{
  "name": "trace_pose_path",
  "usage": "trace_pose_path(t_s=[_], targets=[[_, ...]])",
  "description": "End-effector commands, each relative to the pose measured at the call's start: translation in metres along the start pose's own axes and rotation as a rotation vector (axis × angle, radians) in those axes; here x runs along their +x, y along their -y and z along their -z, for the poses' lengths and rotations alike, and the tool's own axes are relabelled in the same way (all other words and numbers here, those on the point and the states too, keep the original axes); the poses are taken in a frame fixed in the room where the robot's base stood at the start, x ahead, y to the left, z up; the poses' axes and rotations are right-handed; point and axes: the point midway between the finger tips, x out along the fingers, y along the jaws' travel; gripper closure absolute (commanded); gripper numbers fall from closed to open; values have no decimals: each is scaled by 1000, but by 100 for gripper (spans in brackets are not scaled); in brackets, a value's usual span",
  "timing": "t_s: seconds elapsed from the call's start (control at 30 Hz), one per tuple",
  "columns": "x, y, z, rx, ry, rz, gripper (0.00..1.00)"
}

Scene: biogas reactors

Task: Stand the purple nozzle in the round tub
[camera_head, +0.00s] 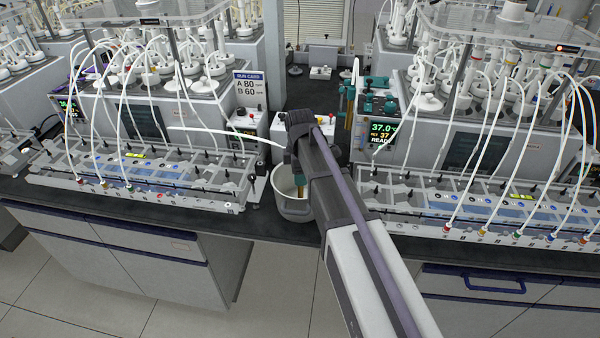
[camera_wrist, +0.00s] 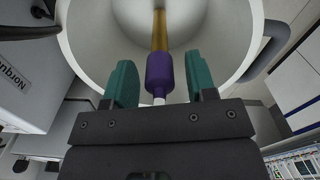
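The round tub (camera_head: 290,212) is a pale grey-white bowl at the front edge of the bench, and its inside fills much of the wrist view (camera_wrist: 88,45). The purple nozzle (camera_wrist: 160,72) has a brass stem pointing into the tub and a white tip toward my gripper. In the wrist view my gripper (camera_wrist: 160,80) has its two teal fingers on either side of the nozzle, with gaps on both sides. It is open. In the head view my gripper (camera_head: 300,178) is over the tub; my arm hides part of it. I cannot tell whether the stem touches the bottom.
Reactor units with thin white hoses and long grey trays (camera_head: 145,175) (camera_head: 480,205) stand left and right of the tub. A run card (camera_head: 250,88) stands behind at left. A teal holder (camera_head: 350,95) stands behind at right. The dark bench edge lies in front.

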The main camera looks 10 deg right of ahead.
Motion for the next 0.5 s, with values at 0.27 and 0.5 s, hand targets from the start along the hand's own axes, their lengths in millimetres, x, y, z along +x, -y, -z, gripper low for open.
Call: trace_pose_path(t_s=[0.27,0.5], targets=[[-1,0,0,0,0,0,44],[-34,0,0,0,0,0,44]])
